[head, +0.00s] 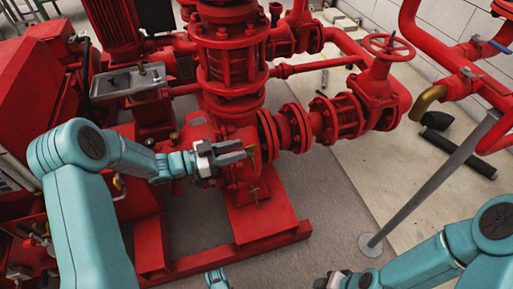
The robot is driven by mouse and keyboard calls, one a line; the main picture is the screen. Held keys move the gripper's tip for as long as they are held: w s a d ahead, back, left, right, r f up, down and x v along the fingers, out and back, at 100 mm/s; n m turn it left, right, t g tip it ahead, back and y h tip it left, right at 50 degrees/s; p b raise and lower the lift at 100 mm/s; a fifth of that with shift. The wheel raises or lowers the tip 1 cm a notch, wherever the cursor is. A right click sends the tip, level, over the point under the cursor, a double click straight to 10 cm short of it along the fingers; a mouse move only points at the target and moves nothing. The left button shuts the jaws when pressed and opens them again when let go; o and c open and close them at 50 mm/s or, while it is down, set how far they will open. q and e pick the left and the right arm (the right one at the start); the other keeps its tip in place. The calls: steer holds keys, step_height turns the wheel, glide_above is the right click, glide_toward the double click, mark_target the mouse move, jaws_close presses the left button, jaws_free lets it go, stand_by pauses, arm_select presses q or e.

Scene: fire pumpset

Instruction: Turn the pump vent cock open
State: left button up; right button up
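The red pump casing (238,178) stands in the middle of the head view on a red base frame. A small brass cock (252,151) shows on the casing, right at the fingertips of my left gripper (240,153). I take it as the vent cock; its handle is partly hidden by the fingers. The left gripper reaches in from the left, with its two grey fingers a little apart. I cannot tell whether they touch the cock. A second brass cock (254,194) sits lower on the casing. My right gripper (326,281) is at the bottom edge, mostly cut off.
A red flanged pipe with a valve and handwheel (389,46) runs to the right of the pump. A grey slanted post (430,180) stands on the floor at right. A grey tray-like box (128,80) is behind my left arm.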

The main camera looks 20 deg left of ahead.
mark_target(252, 147)
arm_select(q)
steer(key=b+x, duration=0.1)
steer(key=x, duration=0.4)
steer(key=shift+f, duration=0.1)
steer(key=shift+x, duration=0.8)
arm_select(e)
steer(key=shift+w+d+f, duration=0.15)
steer(key=shift+w+f, duration=0.65)
steer(key=shift+f, duration=0.2)
arm_select(q)
jaws_close()
